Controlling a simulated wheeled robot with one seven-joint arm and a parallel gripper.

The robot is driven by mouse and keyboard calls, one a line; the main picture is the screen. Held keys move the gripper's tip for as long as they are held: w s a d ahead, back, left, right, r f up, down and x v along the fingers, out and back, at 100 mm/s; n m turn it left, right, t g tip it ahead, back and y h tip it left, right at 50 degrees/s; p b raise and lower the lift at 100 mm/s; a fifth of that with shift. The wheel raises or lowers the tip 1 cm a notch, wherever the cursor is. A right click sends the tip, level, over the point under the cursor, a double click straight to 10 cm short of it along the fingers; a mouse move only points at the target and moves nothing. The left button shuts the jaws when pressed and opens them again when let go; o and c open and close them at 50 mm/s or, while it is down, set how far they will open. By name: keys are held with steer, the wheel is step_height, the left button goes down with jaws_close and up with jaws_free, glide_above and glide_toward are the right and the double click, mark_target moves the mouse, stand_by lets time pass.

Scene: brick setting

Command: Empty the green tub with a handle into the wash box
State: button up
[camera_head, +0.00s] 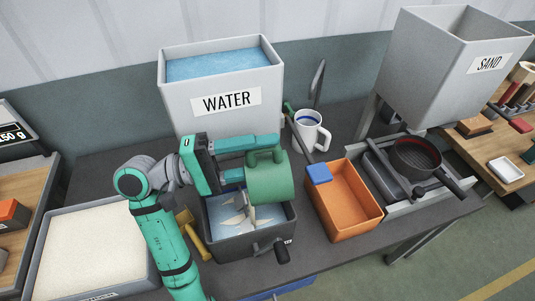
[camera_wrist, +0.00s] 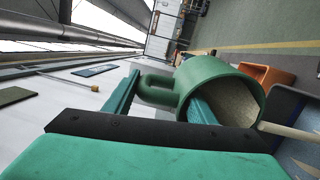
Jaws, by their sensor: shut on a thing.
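The green tub (camera_head: 270,180) is held tilted on its side above the dark grey box with bluish water, which I take as the wash box (camera_head: 240,247). My gripper (camera_head: 262,158) is shut on the tub at its handle. In the wrist view, the tub (camera_wrist: 212,80) has its handle (camera_wrist: 158,90) between my fingers, and its mouth faces lower right. A beige-grey surface shows inside the mouth; I cannot tell whether it is contents or lining. Several pale, pointed pieces (camera_head: 238,218) show below the tub, at or in the wash box.
A large WATER tank (camera_head: 225,120) stands behind, with a white mug (camera_head: 308,132) to its right. A pale-filled tray (camera_head: 92,250) lies left. A pan (camera_head: 415,157) is farther right.

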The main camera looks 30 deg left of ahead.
mark_target(246, 152)
steer(key=shift+s+a, duration=0.15)
steer(key=shift+s+a+r+t+h, duration=0.15)
steer(key=shift+s+a+t+h, duration=0.25)
steer(key=shift+a+t+h, duration=0.15)
steer(key=shift+s+a+t+h, duration=0.2)
steer(key=shift+t+h, duration=0.05)
steer(key=shift+s+a+r, duration=0.2)
steer(key=shift+s+a+r+h, duration=0.15)
steer(key=shift+a+h, duration=0.05)
steer(key=shift+h, duration=0.2)
steer(key=shift+s+a+r+t, duration=0.2)
steer(key=shift+t, duration=0.1)
steer(key=shift+s+a+r+h, duration=0.15)
steer(key=shift+a+r+h, duration=0.05)
steer(key=shift+h, duration=0.1)
steer(key=shift+s+a, duration=0.15)
